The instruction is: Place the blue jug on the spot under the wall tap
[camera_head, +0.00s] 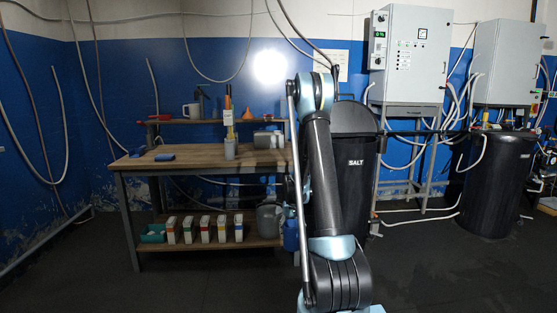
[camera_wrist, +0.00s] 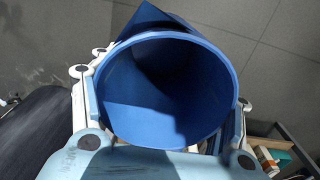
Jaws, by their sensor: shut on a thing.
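The blue jug (camera_wrist: 165,95) fills the middle of the wrist view, its open mouth facing the camera and its pointed spout toward the top. It looks empty inside. My gripper (camera_wrist: 162,90) is shut on the jug, with pale fingers along both its sides. In the head view, a strip of the blue jug (camera_head: 291,235) shows beside the lower part of my arm, low at the workbench's right end. My arm hides the rest of it and most of the gripper. I cannot make out the wall tap or the spot under it for certain.
A wooden workbench (camera_head: 190,160) stands left of my arm, with several small cartons and a grey bucket (camera_head: 270,219) on its lower shelf. A black salt bin (camera_head: 358,185) stands close on the right. Another black bin (camera_head: 497,190) is farther right. Front-left floor is clear.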

